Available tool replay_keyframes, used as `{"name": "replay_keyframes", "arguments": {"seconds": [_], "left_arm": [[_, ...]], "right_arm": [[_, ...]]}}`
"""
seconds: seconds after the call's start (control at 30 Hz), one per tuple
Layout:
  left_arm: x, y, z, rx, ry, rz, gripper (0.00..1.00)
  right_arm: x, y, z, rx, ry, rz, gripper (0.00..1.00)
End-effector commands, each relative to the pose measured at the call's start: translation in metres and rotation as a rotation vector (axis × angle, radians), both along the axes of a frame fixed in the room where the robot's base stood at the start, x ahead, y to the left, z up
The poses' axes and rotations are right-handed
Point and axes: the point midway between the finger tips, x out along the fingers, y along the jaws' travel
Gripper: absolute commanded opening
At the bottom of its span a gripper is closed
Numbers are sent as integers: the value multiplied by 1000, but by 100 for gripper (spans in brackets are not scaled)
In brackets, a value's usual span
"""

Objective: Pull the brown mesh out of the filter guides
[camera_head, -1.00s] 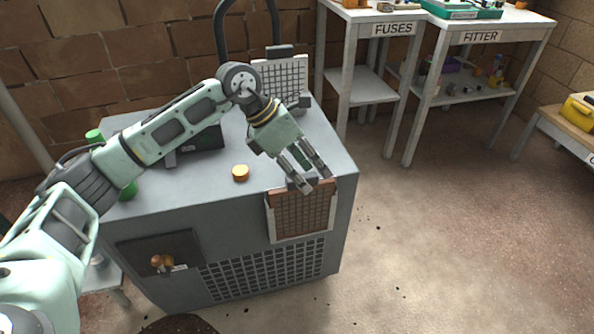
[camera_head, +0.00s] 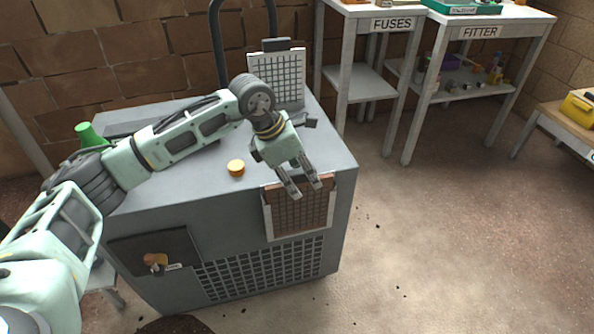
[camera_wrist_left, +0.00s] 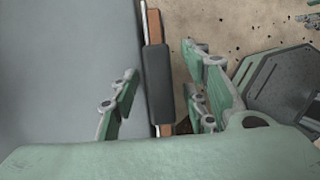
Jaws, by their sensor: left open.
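The brown mesh (camera_head: 301,211) sits upright in the pale filter guides (camera_head: 268,222) on the front of the grey cabinet. In the left wrist view its brown top edge (camera_wrist_left: 153,27) shows, with a dark grip tab (camera_wrist_left: 158,84) at its middle. My left gripper (camera_head: 305,190) is open, pointing down at the top of the mesh. In the left wrist view the fingers of my left gripper (camera_wrist_left: 160,98) stand on either side of the tab, with gaps on both sides. The gripper hides part of the mesh's top in the head view.
A green object (camera_head: 90,135) stands at the left.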

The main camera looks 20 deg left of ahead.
Motion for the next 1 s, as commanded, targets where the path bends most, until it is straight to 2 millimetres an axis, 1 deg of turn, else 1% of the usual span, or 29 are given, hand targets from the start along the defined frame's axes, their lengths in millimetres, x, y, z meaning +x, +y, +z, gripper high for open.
{"name": "replay_keyframes", "arguments": {"seconds": [0.13,0.17,0.63,0.73,0.77,0.97,1.0], "left_arm": [[0,0,0,-1,1,0,42],[0,0,0,-1,1,0,40],[0,0,0,-1,1,1,0],[0,0,0,-1,1,1,0],[0,0,0,-1,1,1,18],[0,0,0,-1,1,1,0],[0,0,0,-1,1,1,0]], "right_arm": [[0,0,0,0,0,0,40],[0,0,0,0,0,0,40],[0,0,0,0,-2,0,40],[0,0,0,0,-2,0,40],[0,0,0,0,-2,0,40],[0,0,0,0,-2,0,40],[0,0,0,0,-2,0,40]]}}
